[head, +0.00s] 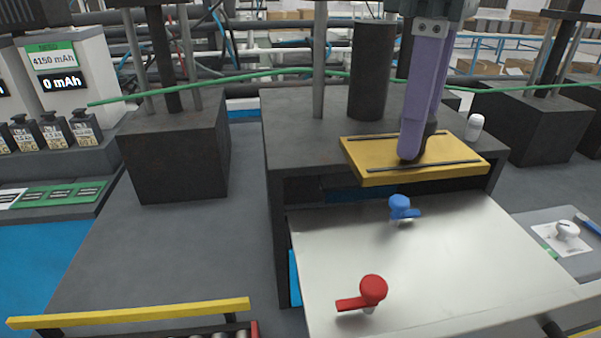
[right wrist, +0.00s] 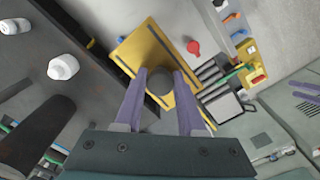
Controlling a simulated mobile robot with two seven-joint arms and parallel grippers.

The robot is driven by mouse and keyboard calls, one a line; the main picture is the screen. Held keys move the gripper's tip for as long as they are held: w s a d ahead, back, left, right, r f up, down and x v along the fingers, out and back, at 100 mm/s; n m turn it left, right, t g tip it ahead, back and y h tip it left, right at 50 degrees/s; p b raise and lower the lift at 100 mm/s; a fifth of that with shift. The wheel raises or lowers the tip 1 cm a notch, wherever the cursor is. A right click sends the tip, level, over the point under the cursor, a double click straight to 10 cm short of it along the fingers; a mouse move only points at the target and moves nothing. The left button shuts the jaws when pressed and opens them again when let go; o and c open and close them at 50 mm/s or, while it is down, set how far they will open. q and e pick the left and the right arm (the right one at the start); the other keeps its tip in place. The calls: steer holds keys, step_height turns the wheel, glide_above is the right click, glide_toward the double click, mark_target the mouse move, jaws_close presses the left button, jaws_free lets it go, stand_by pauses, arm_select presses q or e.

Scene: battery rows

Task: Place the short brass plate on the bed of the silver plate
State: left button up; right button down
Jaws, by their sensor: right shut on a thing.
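The brass plate (head: 378,163) is a short yellow slab with two dark strips and a dark round knob. My right gripper (head: 411,153), with purple fingers, points down and is shut on the knob. The plate is over the front top of a dark block, behind the silver plate; I cannot tell whether it touches the block. The silver plate (head: 460,270) is a wide, bare metal sheet with a blue handle (head: 400,206) at its back and a red handle (head: 373,289) at its front left. In the right wrist view the brass plate (right wrist: 141,48) lies beyond the fingers (right wrist: 162,75).
The dark block (head: 295,115) carries a dark upright cylinder (head: 371,70) and a small white knob (head: 475,127). Another dark block (head: 172,150) stands left. A yellow bar (head: 130,313) is at front left. A thin green rod (head: 250,76) crosses behind. The silver plate's middle is clear.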

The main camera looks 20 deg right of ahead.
step_height(320, 180, down, 14)
steer(key=shift+f+p, duration=0.15)
steer(key=shift+p, duration=0.55)
steer(key=shift+f, duration=0.15)
steer(key=c, duration=0.5)
jaws_free()
step_height(320, 180, up, 12)
steer(key=shift+r, duration=0.15)
